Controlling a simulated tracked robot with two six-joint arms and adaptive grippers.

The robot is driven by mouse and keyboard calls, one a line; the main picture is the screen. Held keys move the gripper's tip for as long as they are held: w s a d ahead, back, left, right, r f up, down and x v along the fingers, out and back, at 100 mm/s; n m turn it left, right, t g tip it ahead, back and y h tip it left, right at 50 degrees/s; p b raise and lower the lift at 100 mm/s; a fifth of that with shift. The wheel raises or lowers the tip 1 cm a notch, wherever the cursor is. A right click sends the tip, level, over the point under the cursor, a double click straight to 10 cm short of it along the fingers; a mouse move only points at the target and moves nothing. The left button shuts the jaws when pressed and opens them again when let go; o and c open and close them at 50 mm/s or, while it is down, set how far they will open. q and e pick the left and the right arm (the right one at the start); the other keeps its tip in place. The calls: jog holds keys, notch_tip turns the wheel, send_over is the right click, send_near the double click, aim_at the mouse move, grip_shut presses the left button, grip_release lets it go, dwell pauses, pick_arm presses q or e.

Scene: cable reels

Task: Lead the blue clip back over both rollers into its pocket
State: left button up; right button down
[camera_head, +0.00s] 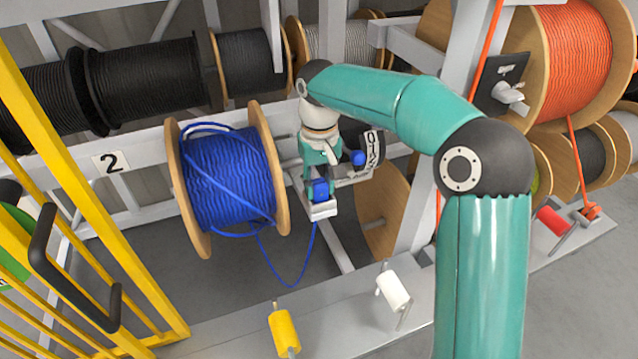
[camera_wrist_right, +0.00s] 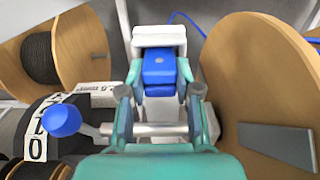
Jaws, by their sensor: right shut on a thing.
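My right gripper (camera_head: 319,180) is shut on the blue clip (camera_head: 320,190), just right of the blue cable reel (camera_head: 228,175). In the right wrist view the clip (camera_wrist_right: 160,68) sits between the fingertips, against a white block (camera_wrist_right: 158,36). I cannot tell whether this block is the pocket. Blue cable (camera_head: 285,284) hangs from the clip in a slack loop back to the reel. My left gripper is out of view.
A numbered dial (camera_head: 373,150) with a blue knob (camera_head: 358,158) sits close beside the right gripper. A bare wooden reel flange (camera_wrist_right: 265,80) is close on its other side. A yellow barrier (camera_head: 95,200) stands at left.

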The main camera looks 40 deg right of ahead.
jog(key=c, duration=0.7)
grip_release()
notch_tip(320, 180, up, 12)
jog(key=shift+f, duration=0.1)
dwell(0.4)
